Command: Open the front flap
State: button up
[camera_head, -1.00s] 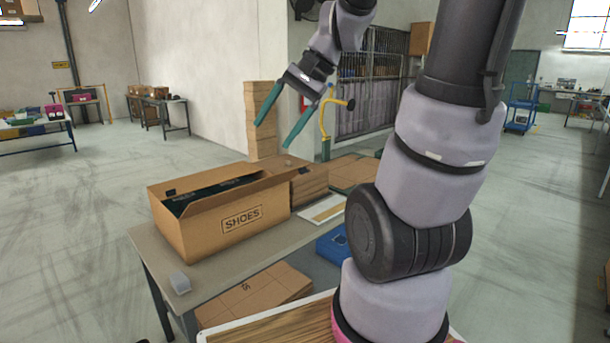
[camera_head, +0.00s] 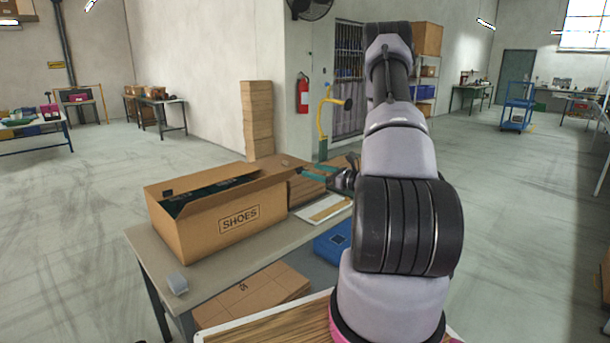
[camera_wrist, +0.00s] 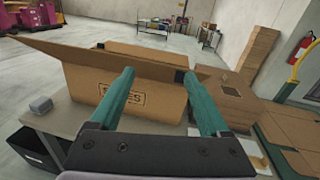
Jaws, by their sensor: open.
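The brown shoe box (camera_head: 205,222) stands on the table with its top partly open and dark contents showing. Its front wall bears the word SHOES; the wrist view also shows the box (camera_wrist: 90,82). A long cardboard flap (camera_wrist: 70,52) runs along the top of that wall in the wrist view, slanting beyond the box's left end. My gripper (camera_head: 308,171) is at the right of the box in the head view, fingers pointing left towards it. In the wrist view my gripper (camera_wrist: 159,75) has its two green fingers apart with nothing held. Whether the fingertips touch the flap I cannot tell.
The grey table (camera_head: 225,272) has a small grey object (camera_head: 177,283) near its front-left corner. Brown cartons (camera_head: 307,188) stand right of the box. A blue box (camera_head: 333,242) and a flat carton (camera_head: 250,295) lie lower. A tall carton stack (camera_head: 257,120) stands behind.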

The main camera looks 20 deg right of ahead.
jog(key=d+f+m+t+h, duration=0.1)
jog(key=d+f+m+h, duration=0.2)
jog(key=d+f, duration=0.15)
jog(key=x, duration=1)
jog(key=shift+w+a, duration=0.15)
jog(key=shift+a, duration=0.2)
jog(key=shift+r, duration=0.15)
grip_shut()
dwell(0.6)
